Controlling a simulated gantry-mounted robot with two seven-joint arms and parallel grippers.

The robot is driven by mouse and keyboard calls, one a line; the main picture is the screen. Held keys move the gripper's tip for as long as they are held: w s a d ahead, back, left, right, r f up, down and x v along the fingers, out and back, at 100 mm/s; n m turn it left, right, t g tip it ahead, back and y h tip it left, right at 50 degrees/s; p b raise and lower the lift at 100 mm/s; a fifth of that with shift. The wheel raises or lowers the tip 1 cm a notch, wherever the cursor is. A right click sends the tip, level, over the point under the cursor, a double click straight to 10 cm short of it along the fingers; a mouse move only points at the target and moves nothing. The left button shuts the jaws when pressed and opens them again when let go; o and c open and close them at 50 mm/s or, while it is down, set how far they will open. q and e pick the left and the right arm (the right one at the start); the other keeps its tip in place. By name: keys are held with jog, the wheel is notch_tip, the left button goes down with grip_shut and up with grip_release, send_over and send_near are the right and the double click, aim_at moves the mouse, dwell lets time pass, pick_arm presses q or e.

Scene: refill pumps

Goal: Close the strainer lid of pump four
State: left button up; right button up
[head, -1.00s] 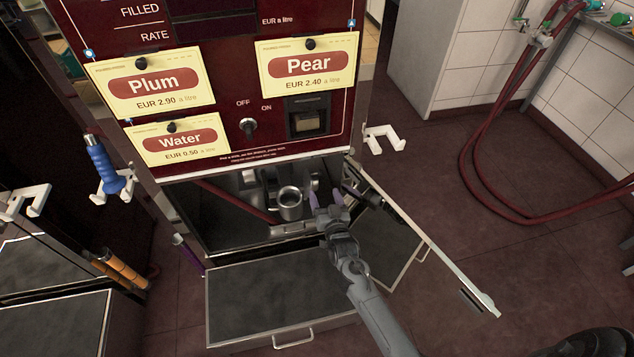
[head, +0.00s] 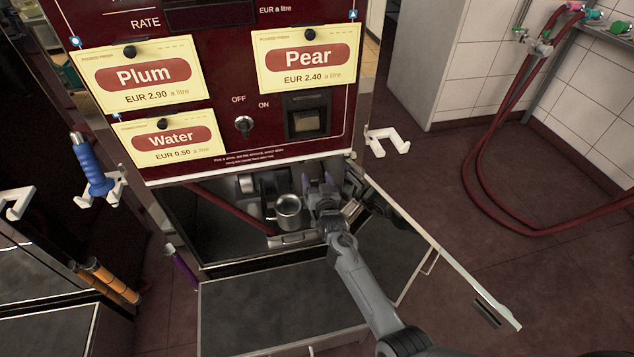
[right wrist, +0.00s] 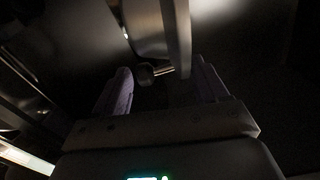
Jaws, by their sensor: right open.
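The pump cabinet's lower compartment (head: 215,225) is open. Inside it stands a round metal strainer cup (head: 288,213) with its mouth uncovered. I cannot clearly make out its lid. My right gripper (head: 325,190) reaches into the compartment just right of the cup, apart from it, and its fingertips are partly lost in shadow. In the right wrist view its two purple fingers (right wrist: 160,88) are spread. A grey upright bar-like part (right wrist: 177,38) shows between and beyond them, close to the right finger; contact cannot be told. My left gripper is not in view.
The compartment's door (head: 440,255) is swung out to the right of my right arm. A dark flat panel (head: 270,300) lies low in front. A red pipe (head: 228,207) crosses the compartment left of the cup. A white hook (head: 387,141) juts from the cabinet's right side.

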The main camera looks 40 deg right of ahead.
jog(key=shift+w, duration=0.1)
jog(key=shift+c, duration=0.5)
jog(key=c, duration=0.5)
grip_shut()
